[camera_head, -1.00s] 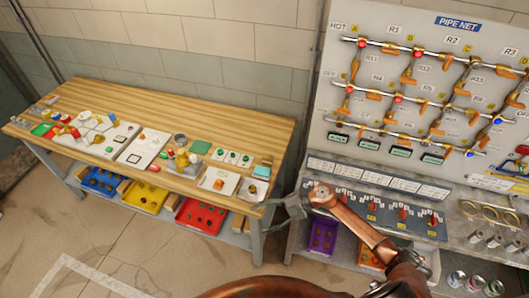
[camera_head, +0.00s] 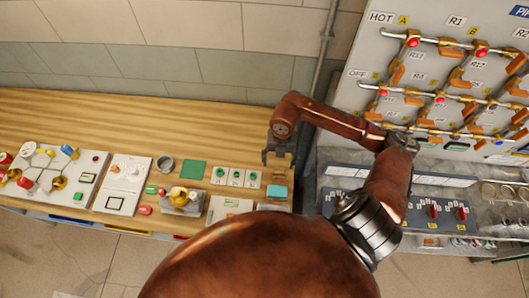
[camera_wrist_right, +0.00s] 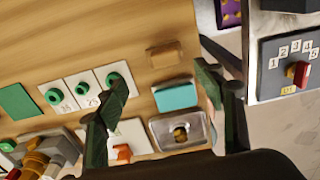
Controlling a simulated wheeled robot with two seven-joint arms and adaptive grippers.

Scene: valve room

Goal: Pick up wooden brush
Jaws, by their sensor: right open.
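A small brown wooden block (camera_wrist_right: 165,54), which looks like the wooden brush, lies on the wooden table (camera_head: 150,107) near its right end, beyond a teal block (camera_wrist_right: 176,97). I cannot make out bristles. In the head view it is hard to pick out near my gripper. My right gripper (camera_head: 280,160) is over the table's right end, by the teal block (camera_head: 276,191). The wooden block shows ahead of the gap. My left gripper is not in view.
A row of white cards with green rings (camera_head: 236,177) and a green square (camera_head: 194,170) lie left of the gripper. A metal tray (camera_wrist_right: 182,131) is close by in the wrist view. The pipe panel (camera_head: 440,70) and its control bench stand right. The table's back is clear.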

